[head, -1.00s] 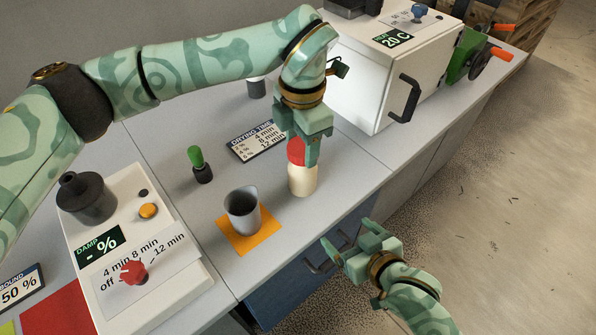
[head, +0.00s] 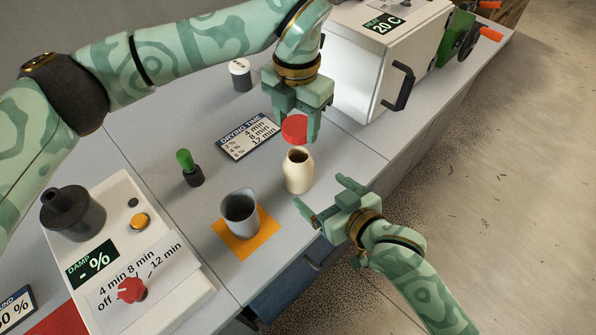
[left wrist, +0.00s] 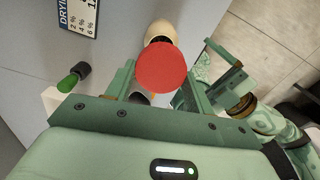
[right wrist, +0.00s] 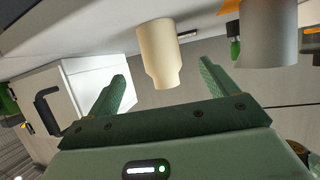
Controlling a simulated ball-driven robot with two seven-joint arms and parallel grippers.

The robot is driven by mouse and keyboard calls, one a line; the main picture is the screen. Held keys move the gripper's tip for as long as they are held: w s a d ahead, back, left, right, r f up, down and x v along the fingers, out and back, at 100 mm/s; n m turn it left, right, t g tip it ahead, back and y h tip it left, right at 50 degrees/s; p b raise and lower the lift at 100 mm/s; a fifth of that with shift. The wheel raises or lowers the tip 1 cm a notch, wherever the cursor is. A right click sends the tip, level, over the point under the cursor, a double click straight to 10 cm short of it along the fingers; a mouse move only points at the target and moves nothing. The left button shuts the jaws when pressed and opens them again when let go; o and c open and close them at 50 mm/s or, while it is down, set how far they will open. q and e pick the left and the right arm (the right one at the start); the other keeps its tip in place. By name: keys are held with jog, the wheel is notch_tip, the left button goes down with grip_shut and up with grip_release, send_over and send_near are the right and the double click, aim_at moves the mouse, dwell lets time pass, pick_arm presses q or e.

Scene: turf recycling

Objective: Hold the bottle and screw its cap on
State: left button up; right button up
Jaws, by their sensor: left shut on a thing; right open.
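The cream bottle (head: 298,172) stands upright on the bench with its dark mouth uncovered. My left gripper (head: 297,132) is shut on the red cap (head: 295,129), held above and slightly behind the bottle, apart from it. In the left wrist view the cap (left wrist: 162,66) partly covers the bottle (left wrist: 160,32). My right gripper (head: 325,205) is open and empty, close to the bottle's front right side. In the right wrist view the bottle (right wrist: 158,52) shows beyond and between the open fingers (right wrist: 165,85), not touched by them.
A grey cup (head: 240,212) stands on an orange mat (head: 266,236) left of the bottle. A green-topped dark item (head: 189,168), a drying time sign (head: 249,137) and a control box (head: 130,245) are further left. A white oven (head: 365,75) stands behind right.

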jog(key=x, duration=0.9)
jog(key=shift+w+a+f, duration=0.1)
jog(key=shift+w+a, duration=0.1)
jog(key=shift+w, duration=0.15)
jog(key=c, duration=1.5)
pick_arm(q)
send_over(297, 156)
jog(key=shift+f, duration=2.5)
jog(key=shift+f, duration=0.85)
jog(key=shift+f, duration=0.55)
